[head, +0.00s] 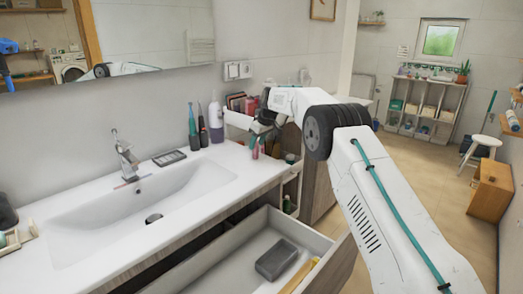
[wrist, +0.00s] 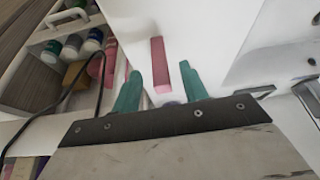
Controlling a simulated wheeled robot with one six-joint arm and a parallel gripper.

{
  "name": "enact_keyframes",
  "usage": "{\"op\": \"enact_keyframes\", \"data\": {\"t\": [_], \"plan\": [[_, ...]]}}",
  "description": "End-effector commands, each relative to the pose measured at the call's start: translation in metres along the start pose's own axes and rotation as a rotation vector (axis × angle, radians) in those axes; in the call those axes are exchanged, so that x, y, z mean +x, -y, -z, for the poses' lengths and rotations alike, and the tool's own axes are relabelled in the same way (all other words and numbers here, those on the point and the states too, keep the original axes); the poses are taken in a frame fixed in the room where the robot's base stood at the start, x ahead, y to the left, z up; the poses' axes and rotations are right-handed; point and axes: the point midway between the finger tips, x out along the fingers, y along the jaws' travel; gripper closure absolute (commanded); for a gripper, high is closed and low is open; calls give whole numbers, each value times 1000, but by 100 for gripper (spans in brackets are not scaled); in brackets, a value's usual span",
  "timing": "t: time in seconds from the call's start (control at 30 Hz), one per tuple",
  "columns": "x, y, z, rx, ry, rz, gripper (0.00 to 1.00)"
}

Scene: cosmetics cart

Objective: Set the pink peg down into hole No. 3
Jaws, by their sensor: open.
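The pink peg (wrist: 159,65) shows in the wrist view as a slim pink bar against a white surface (wrist: 213,35). My gripper (wrist: 158,72) has its two teal fingers apart, one on either side of the peg, with visible gaps to it. In the head view my gripper (head: 258,138) is small, at the white cart (head: 289,190) beyond the counter's far end, with a bit of pink at the fingers. The peg's lower end is hard to make out. Hole No. 3 and its number cannot be made out in either view.
Several bottles (wrist: 70,45) and pink rolls stand in a cart compartment at the wrist view's left. A dark cable (wrist: 55,100) curves beside them. In the head view, an open drawer (head: 225,270) juts out below the sink counter (head: 95,262).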

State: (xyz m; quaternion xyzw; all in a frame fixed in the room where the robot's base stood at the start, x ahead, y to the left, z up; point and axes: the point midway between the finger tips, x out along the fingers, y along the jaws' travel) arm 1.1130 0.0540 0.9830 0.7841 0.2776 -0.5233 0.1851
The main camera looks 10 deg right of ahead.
Motion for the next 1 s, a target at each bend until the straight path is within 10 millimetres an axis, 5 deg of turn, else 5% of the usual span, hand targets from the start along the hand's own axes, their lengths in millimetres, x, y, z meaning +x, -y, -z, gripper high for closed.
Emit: {"op": "enact_keyframes", "data": {"t": [0.17, 0.4, 0.57, 1.0], "plan": [[27, 0, 0, 1, 1, -1, 56], [30, 0, 0, 1, 0, -1, 56], [30, 0, 0, 2, 0, -1, 100], [25, -1, 2, 1, -1, -2, 100]]}}
